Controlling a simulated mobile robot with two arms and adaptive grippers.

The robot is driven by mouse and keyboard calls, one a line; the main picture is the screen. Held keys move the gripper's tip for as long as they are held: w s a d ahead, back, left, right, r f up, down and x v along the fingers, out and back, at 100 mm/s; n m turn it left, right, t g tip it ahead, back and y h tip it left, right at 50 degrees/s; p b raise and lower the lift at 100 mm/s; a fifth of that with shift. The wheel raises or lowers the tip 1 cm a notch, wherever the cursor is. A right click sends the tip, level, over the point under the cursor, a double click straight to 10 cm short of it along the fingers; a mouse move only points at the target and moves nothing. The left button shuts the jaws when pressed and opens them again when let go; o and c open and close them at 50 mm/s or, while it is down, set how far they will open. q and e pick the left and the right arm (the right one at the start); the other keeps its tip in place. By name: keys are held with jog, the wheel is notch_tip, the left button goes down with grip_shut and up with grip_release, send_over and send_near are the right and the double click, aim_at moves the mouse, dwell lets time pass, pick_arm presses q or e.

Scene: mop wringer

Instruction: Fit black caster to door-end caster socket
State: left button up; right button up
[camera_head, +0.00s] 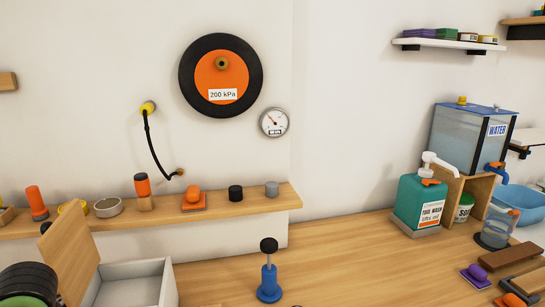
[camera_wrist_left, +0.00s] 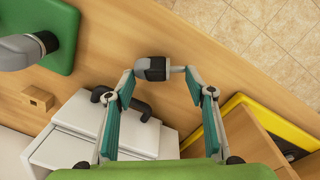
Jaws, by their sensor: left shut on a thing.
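My left gripper (camera_wrist_left: 158,72), with teal finger pads, shows in the left wrist view. It is shut on a small black and grey rounded piece, which looks like the black caster (camera_wrist_left: 152,69), held between the fingertips. The held piece is above a wooden surface, near its edge with the tiled floor. A white box-like body with a black bent handle (camera_wrist_left: 128,106) lies below and behind the fingers. I cannot make out the door-end caster socket in either view. Neither gripper shows in the head view.
A green board (camera_wrist_left: 48,40) with a grey and black rounded part over it is at upper left in the wrist view. A yellow-edged panel (camera_wrist_left: 282,135) and wooden box are at right. In the head view, a blue pump-like stand (camera_head: 269,281) and teal bottle (camera_head: 412,205) stand on the bench.

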pick_arm(q)
jog(key=shift+f, duration=0.2)
jog(key=o, duration=1.2)
jog(key=shift+r, duration=0.15)
notch_tip(320, 180, up, 12)
jog(key=shift+s+a, duration=0.25)
